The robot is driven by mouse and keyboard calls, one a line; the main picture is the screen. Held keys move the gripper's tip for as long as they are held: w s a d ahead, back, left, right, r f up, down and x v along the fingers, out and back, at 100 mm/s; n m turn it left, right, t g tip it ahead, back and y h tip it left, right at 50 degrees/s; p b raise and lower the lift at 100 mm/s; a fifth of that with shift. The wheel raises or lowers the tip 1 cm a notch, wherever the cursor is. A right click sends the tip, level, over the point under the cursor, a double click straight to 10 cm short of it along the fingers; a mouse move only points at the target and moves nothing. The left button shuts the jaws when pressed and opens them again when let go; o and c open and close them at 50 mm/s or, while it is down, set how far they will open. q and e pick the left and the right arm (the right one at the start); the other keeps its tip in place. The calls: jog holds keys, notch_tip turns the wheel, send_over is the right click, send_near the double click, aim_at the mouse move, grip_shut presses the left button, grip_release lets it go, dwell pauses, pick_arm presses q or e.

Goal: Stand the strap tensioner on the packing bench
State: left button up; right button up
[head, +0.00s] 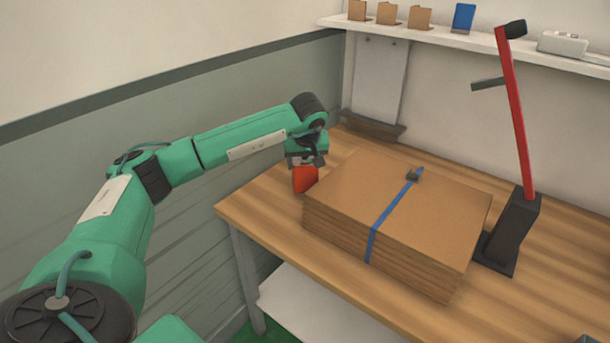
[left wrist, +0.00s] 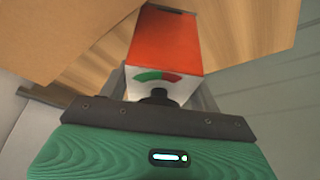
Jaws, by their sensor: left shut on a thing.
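The strap tensioner, as I take it, is the red block (head: 304,180) in my left gripper (head: 306,162). In the left wrist view its red body (left wrist: 165,42) shows with a white end that bears a green and red gauge. The gripper is shut on this end, near a black knob. The tensioner hangs below the gripper over the left part of the packing bench (head: 262,207), beside the left corner of the cardboard stack. I cannot tell whether its lower end touches the wood. My right gripper is not in view.
A flat cardboard stack (head: 390,195) with a blue strap (head: 393,210) fills the middle of the bench. A tall red lever (head: 518,120) stands in a black base (head: 510,235) to its right. A wall shelf (head: 450,38) holds small items. Bare wood lies along the front left.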

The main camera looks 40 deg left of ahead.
pick_arm(q)
jog(key=shift+f, duration=0.8)
notch_tip(320, 180, down, 3)
jog(key=shift+f, duration=0.15)
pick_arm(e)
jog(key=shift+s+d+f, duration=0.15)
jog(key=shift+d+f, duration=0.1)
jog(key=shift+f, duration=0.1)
